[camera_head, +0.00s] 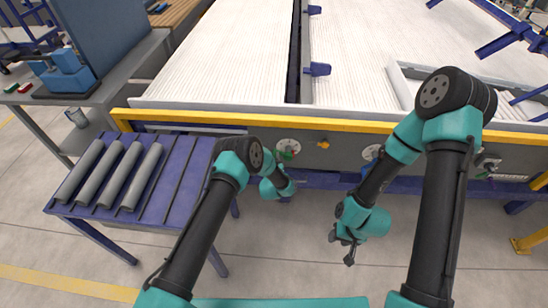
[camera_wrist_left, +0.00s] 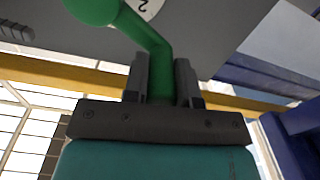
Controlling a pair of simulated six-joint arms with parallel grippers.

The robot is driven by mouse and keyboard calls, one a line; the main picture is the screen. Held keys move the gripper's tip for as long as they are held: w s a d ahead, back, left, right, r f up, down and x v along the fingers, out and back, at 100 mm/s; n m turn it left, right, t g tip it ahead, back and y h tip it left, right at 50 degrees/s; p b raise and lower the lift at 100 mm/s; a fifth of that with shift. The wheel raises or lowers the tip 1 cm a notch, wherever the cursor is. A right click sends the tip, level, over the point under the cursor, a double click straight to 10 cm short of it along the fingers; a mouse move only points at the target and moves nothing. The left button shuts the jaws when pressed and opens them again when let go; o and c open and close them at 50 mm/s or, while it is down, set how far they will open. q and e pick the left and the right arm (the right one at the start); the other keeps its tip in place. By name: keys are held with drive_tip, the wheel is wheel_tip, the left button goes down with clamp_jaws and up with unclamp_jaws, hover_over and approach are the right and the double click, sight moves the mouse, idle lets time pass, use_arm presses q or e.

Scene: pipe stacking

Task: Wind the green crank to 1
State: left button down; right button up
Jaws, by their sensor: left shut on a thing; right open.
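The green crank (camera_head: 286,155) sits at a round white dial (camera_head: 289,146) on the front panel of the machine. In the left wrist view the crank (camera_wrist_left: 158,48) runs from a round green hub at the top left down between my fingers. Part of the white dial (camera_wrist_left: 147,8) shows there with a numeral 2; its other marks are hidden. My left gripper (camera_wrist_left: 162,82) is shut on the crank's arm; in the head view its fingers are mostly hidden by the wrist. My right gripper (camera_head: 346,248) is open and empty, hanging over the floor in front of the machine.
A yellow rail (camera_head: 340,124) runs above the panel. At left a purple rack (camera_head: 185,180) holds several grey pipes (camera_head: 118,175). A grey workbench (camera_head: 125,75) stands behind it.

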use_arm(q)
drive_tip(key=shift+a+f+n, duration=0.2)
drive_tip(key=shift+f+n, duration=0.55)
drive_tip(key=shift+n, duration=0.4)
drive_tip(key=shift+a+f+n, duration=0.2)
drive_tip(key=shift+f+n, duration=0.5)
drive_tip(key=shift+n, duration=0.5)
drive_tip(key=shift+a+f+n, duration=0.2)
drive_tip(key=shift+f+n, duration=0.55)
drive_tip(key=shift+n, duration=0.4)
drive_tip(key=c, duration=0.9)
unclamp_jaws()
